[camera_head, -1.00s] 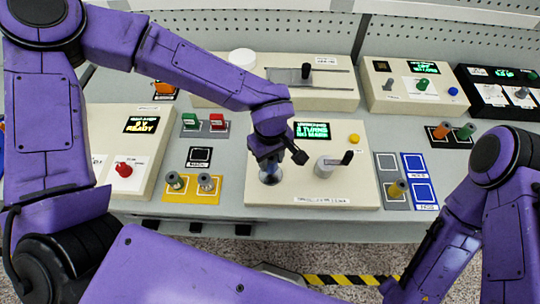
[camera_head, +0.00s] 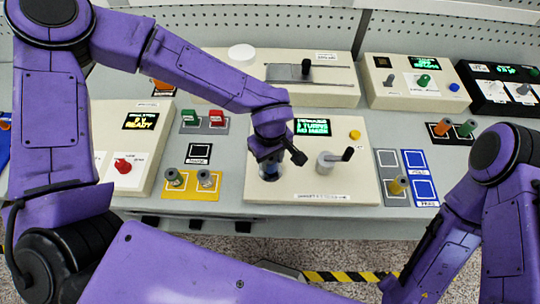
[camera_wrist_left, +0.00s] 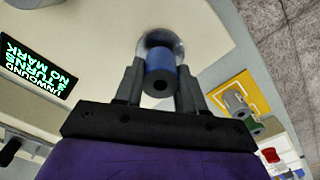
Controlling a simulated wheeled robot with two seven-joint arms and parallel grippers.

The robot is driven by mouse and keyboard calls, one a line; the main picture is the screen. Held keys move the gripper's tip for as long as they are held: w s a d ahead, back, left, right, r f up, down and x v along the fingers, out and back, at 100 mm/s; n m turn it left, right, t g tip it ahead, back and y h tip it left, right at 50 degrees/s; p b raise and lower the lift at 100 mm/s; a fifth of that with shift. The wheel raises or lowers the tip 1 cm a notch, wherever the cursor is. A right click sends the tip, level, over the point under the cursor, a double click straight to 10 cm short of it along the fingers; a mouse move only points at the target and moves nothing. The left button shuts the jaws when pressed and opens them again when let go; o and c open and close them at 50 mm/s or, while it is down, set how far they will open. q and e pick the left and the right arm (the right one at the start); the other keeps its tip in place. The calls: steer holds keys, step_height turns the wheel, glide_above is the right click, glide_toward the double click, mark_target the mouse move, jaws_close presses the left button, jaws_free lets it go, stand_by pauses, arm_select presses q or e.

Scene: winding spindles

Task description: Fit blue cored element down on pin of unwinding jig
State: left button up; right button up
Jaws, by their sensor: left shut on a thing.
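The blue cored element (camera_wrist_left: 161,72) is between the two fingers of my left gripper (camera_wrist_left: 160,88), its dark central hole facing the left wrist camera. A round, shiny disc or seat on the jig shows around the element in the wrist view. The pin is hidden, so I cannot tell how far down the element sits. My right gripper is out of view.
The jig display (camera_wrist_left: 40,70) reads unwound, 3 turns, no mark. Grey and blue pads (camera_head: 420,188) lie to the right.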

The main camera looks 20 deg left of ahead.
arm_select(q)
steer(key=shift+f, duration=0.65)
steer(key=o, duration=1.1)
steer(key=shift+o, duration=0.2)
step_height(320, 180, up, 10)
steer(key=shift+r+b, duration=0.25)
steer(key=shift+b, duration=0.5)
